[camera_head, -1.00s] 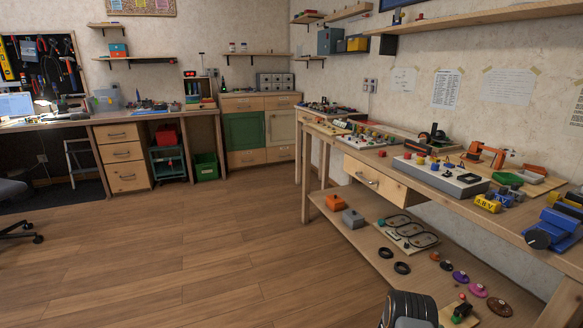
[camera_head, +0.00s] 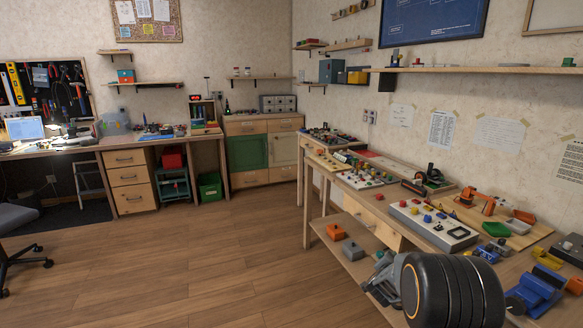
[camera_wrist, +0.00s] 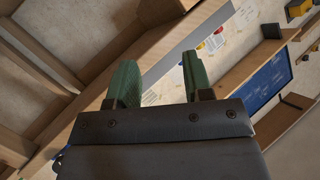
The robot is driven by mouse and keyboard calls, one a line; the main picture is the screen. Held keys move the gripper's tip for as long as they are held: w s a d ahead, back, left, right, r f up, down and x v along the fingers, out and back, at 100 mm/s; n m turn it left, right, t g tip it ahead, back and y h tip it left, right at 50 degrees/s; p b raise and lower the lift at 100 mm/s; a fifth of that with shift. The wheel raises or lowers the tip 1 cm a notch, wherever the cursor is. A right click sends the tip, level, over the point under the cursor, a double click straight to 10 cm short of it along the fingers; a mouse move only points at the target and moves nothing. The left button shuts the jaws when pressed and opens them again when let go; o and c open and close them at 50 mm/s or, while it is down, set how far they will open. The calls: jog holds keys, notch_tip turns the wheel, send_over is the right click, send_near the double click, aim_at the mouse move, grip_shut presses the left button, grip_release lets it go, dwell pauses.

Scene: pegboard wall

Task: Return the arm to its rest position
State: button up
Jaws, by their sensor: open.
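My arm shows in the head view as a large black ribbed link (camera_head: 455,290) at the bottom right, in front of the workbench. A grey part of my arm (camera_head: 388,280) sits just left of it. In the wrist view, the two green fingers of my gripper (camera_wrist: 160,82) stand apart with nothing between them. The gripper is open and empty. The wrist view is tilted, with a wooden bench part running diagonally behind the fingers. My fingertips cannot be made out in the head view.
The right workbench holds a grey button panel (camera_head: 433,224), a green tray (camera_head: 495,229) and a blue vise (camera_head: 535,290). Its lower shelf carries an orange block (camera_head: 335,232). A blue wall board (camera_head: 433,20) hangs above.

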jog(key=s+a+r+n+g+y+p, duration=0.1)
jog(key=s+a+r+n+y+p, duration=0.3)
jog(key=r, duration=0.3)
jog(key=s+a+r+n+y+p, duration=0.2)
jog(key=s+a+r+p, duration=0.15)
jog(key=a+r, duration=0.3)
jog(key=s+a+r+n+g+y+p, duration=0.1)
jog(key=s+a+r+n+y+p, duration=0.2)
jog(key=r, duration=0.5)
jog(key=s+a+r+n+g+p, duration=0.2)
jog(key=s+r+g+p, duration=0.1)
jog(key=s, duration=0.7)
jog(key=s+a+r+n+g+p, duration=0.1)
jog(key=s+r+n+g+p, duration=0.1)
jog(key=s, duration=0.8)
notch_tip(320, 180, up, 2)
jog(key=g+p, duration=0.1)
jog(key=p, duration=0.2)
jog(key=shift+a+r+p, duration=0.15)
jog(key=shift+a+p, duration=0.15)
jog(key=shift+a, duration=0.1)
